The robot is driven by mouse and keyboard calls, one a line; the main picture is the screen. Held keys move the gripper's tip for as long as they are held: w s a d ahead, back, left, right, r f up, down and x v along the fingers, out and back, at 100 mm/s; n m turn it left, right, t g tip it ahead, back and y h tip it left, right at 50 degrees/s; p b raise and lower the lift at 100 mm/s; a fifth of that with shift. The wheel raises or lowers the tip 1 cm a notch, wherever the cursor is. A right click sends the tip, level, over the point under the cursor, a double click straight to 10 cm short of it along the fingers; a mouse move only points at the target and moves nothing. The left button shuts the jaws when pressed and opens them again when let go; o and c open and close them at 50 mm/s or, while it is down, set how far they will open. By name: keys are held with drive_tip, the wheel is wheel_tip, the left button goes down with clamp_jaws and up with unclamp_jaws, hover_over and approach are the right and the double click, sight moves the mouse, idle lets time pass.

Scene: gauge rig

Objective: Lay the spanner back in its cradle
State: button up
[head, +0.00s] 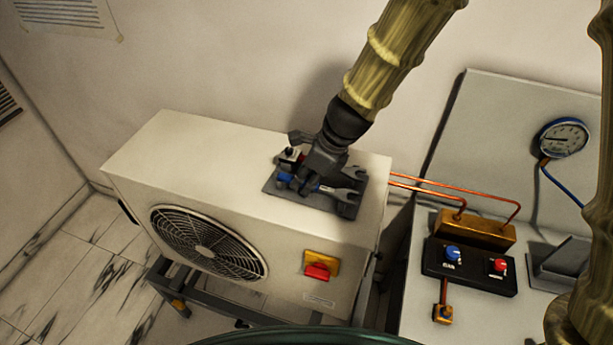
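My gripper (306,168) is low over a dark grey plate (322,205) on top of the white fan unit (235,180). A grey, fork-ended piece that looks like the spanner (345,193) lies at the plate's right side, just beside the gripper. Its other end is hidden by the gripper. I cannot tell whether the fingers touch it or whether they are open or shut. The plate may be the cradle, but I cannot make out its slots.
Blue fittings (285,178) and a small red-and-black part sit at the plate's left. Copper pipes (430,184) run right to a bench with a black box (470,268) of blue and red knobs, a gauge (563,138) and a grey angled stand (560,262). The unit's left top is clear.

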drive_tip(key=shift+d+r, duration=0.1)
idle(0.3)
drive_tip(key=v, duration=1.1)
drive_tip(key=shift+r, duration=0.35)
drive_tip(key=shift+s+d, duration=0.1)
drive_tip(key=shift+d, duration=0.05)
drive_tip(key=shift+d, duration=0.1)
